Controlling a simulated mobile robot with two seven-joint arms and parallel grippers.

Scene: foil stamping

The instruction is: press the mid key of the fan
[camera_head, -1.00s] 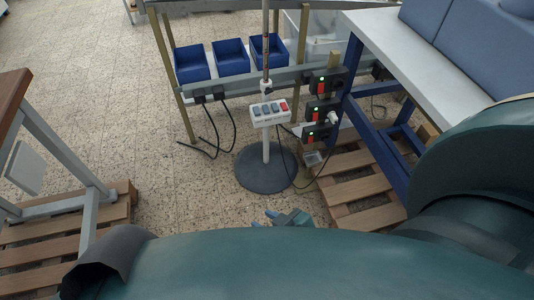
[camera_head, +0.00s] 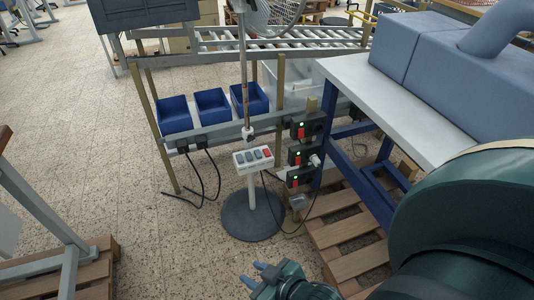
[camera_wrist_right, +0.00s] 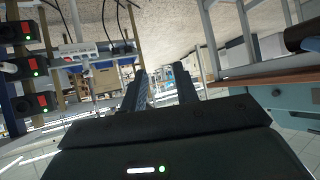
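The fan is on a stand with a round dark base (camera_head: 251,217) and a thin pole. Part of its wire cage (camera_head: 272,14) shows at the top edge. A white key box (camera_head: 253,168) on the pole carries several grey-blue keys and a red key (camera_head: 267,153) at its right end; labels are too small to read. My right gripper (camera_head: 253,273) is low in front of the base, apart from the box, with its fingers spread and empty. The wrist view shows the gap between the fingers (camera_wrist_right: 160,88) and the white box (camera_wrist_right: 84,52) at left. My left gripper is not in view.
Black socket boxes (camera_head: 301,156) with green lights and red switches stand right of the key box. Blue bins (camera_head: 212,103) are behind. A white-topped bench (camera_head: 395,105) and pallet (camera_head: 345,232) are at right. Cables hang nearby. Open floor lies left of the base.

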